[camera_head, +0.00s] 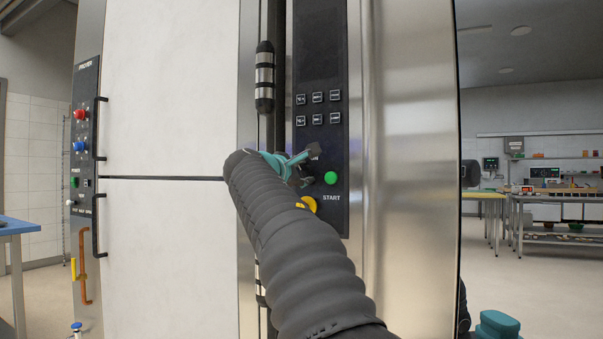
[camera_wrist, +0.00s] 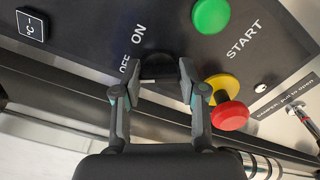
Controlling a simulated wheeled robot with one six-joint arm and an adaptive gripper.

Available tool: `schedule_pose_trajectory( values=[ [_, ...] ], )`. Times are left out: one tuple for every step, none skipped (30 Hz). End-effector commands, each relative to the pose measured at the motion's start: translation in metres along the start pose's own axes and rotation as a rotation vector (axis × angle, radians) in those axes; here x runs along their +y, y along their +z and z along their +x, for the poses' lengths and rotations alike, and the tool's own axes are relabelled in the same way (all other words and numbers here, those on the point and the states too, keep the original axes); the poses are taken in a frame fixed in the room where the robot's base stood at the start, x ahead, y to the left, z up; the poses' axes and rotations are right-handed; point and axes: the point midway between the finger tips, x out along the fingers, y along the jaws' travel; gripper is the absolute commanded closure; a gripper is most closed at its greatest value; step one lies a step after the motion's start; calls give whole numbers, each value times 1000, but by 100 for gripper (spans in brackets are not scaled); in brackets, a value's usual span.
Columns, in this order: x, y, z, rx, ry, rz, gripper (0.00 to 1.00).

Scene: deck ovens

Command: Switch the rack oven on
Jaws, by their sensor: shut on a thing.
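The rack oven's dark control panel (camera_head: 320,60) stands upright on the steel front in the head view. In the wrist view a black rotary switch (camera_wrist: 158,68) sits beside the printed words ON and OFF. My gripper (camera_wrist: 157,80) is shut on this switch, with one finger on either side of it. Which mark the switch points to cannot be told. In the head view my gripper (camera_head: 308,163) is at the panel's lower left, and my arm hides part of the panel. A green button (camera_head: 330,178) marked START is just right of my gripper; it also shows in the wrist view (camera_wrist: 211,15).
A red mushroom button (camera_wrist: 230,116) on a yellow base sits close to my right finger. Keypad buttons (camera_head: 318,108) are above my gripper. A second panel with red and blue knobs (camera_head: 80,130) is at the far left. Worktables (camera_head: 555,198) stand far off at the right.

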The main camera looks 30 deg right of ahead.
Motion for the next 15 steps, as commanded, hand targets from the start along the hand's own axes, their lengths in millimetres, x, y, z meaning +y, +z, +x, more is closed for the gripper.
schedule_pose_trajectory(
  values=[
    [0, 0, 0, -1, 1, 2, 93],
    [0, 0, 0, -2, 0, 5, 93],
    [0, 0, 0, -2, 0, 10, 93],
    [0, 0, 0, -2, 0, 16, 93],
    [0, 0, -1, -2, 0, 23, 93],
    [0, 0, -1, -2, 1, 35, 93],
    [0, 0, -1, -2, 1, 45, 93],
    [0, 0, -1, -2, 1, 57, 93],
    [0, -1, -1, -2, 1, 77, 93],
    [0, -1, -1, -2, 1, 93, 93],
    [0, -1, -1, -2, 1, 111, 93],
    [0, -1, -1, -2, 1, 138, 93],
    [0, -1, -1, -2, 1, 160, 93],
    [0, -1, -1, -2, 1, 184, 93],
    [0, -1, -1, -2, 2, 218, 93]
  ],
)
